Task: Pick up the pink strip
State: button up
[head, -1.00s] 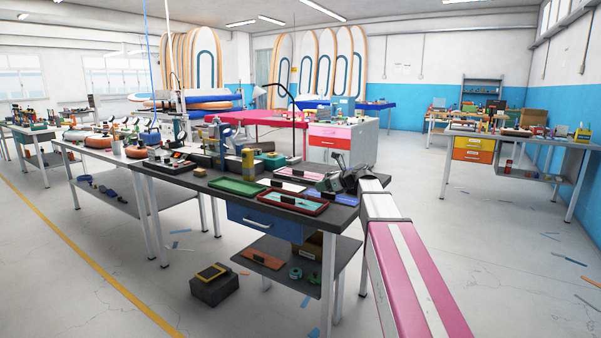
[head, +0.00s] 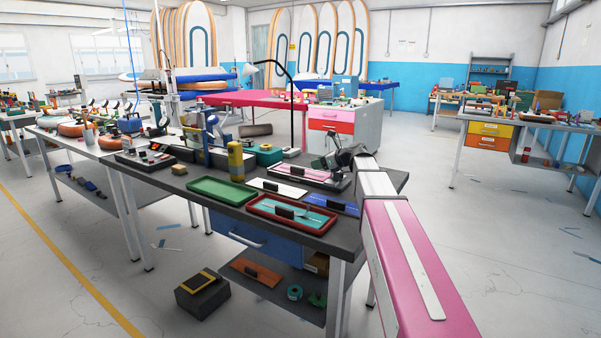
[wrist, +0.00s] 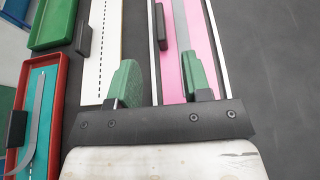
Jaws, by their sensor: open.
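The pink strip (head: 305,173) lies in a dark tray with light edges near the back right of the dark workbench. In the wrist view the pink strip (wrist: 202,38) runs lengthwise below my gripper, with a black block (wrist: 162,27) on it. My gripper (wrist: 160,82) is open and empty, its two green fingers apart. The gap in height is hard to tell. In the head view my gripper (head: 335,162) is small, above the bench's right end.
A white strip (wrist: 103,45) lies just left of the pink one. A green tray (head: 222,191), a red tray (head: 291,213) with a teal strip and a blue strip (head: 338,203) are nearby. A yellow-banded cylinder (head: 235,160) and a black lamp (head: 292,105) stand behind.

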aim_at(298, 168)
jog(key=x, duration=1)
jog(key=shift+w+a+f, duration=0.1)
jog(key=shift+w+a, duration=0.05)
jog(key=shift+a, duration=0.1)
grip_shut()
